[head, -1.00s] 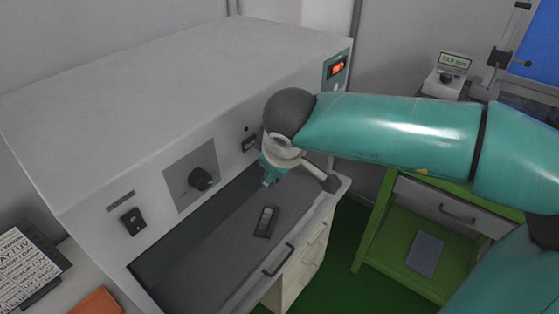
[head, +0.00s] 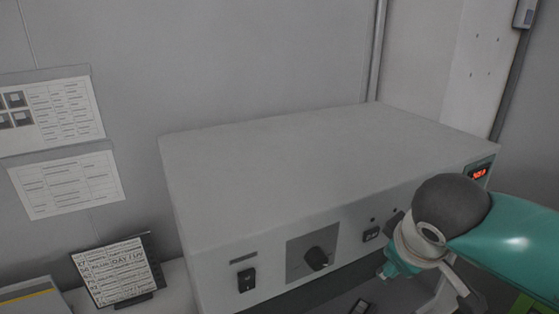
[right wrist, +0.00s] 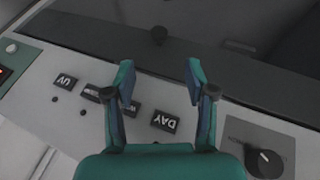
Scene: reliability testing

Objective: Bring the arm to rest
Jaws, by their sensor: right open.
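My right arm comes in from the right in the head view, teal with a dark grey round joint. My right gripper (head: 392,270) is in front of the right part of the light grey box's (head: 300,165) front panel. In the right wrist view its two teal fingers (right wrist: 160,76) are apart with nothing between them. Behind them is the panel with labels reading UV (right wrist: 65,82) and DAY (right wrist: 165,121), upside down. I cannot tell how far the fingers are from the panel. My left gripper is not in view.
The box front has a black knob (head: 317,258), a black switch (head: 246,279) and a lit red display (head: 479,174). A printed card (head: 118,268) stands at left. Papers (head: 68,181) hang on the wall.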

